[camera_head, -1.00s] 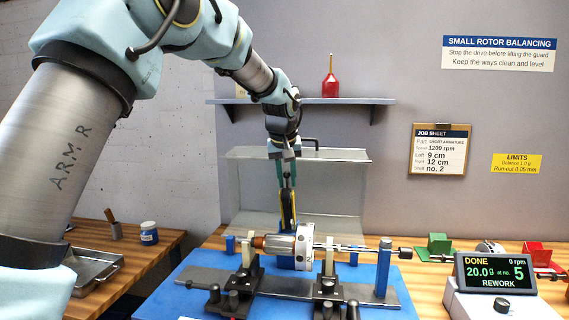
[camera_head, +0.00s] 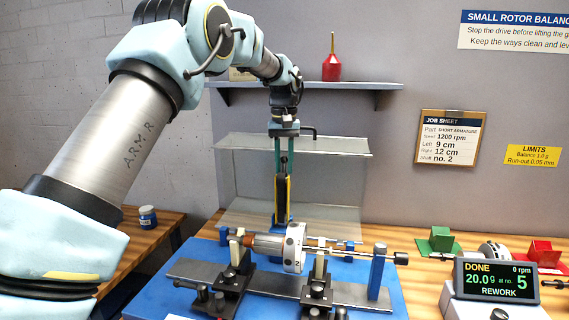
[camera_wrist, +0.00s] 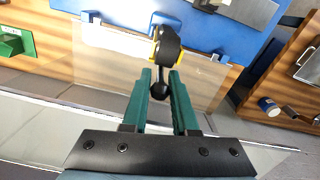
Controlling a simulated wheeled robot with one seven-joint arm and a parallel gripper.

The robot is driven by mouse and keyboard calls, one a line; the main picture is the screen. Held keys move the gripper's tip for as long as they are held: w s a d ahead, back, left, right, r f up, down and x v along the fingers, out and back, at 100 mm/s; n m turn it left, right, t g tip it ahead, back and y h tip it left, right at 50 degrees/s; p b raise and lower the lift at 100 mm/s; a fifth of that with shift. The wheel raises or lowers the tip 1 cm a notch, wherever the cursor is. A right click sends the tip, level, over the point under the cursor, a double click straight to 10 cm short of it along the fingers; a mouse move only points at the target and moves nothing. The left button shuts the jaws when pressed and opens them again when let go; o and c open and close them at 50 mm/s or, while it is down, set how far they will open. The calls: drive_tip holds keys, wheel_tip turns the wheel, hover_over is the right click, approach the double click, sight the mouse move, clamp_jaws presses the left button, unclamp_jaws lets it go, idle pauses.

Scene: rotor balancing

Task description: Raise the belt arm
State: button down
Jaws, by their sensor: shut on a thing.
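The belt arm (camera_head: 283,197), black with yellow edges, stands near upright behind the rotor. The rotor (camera_head: 293,248), with its white numbered disc and copper part, lies level across its two supports. My gripper (camera_head: 283,158) has its teal fingers pointing down at the top of the belt arm. In the wrist view, the fingers (camera_wrist: 160,82) are shut on the black knob (camera_wrist: 159,91) at the end of the belt arm (camera_wrist: 168,45). The belt arm's foot is partly hidden behind the rotor.
A clear guard panel (camera_head: 248,182) stands behind the belt arm, below a wall shelf (camera_head: 365,87) with a red bottle (camera_head: 332,66). The display (camera_head: 497,280) reads DONE, 0 rpm, REWORK. Green (camera_head: 440,239) and red (camera_head: 541,252) blocks stand at the right.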

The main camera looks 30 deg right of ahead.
drive_tip(key=c, duration=0.9)
unclamp_jaws()
wheel_tip(320, 180, up, 11)
drive_tip(key=shift+s+a+f+b, duration=0.1)
drive_tip(key=shift+f+b, duration=0.05)
drive_tip(key=shift+b, duration=0.8)
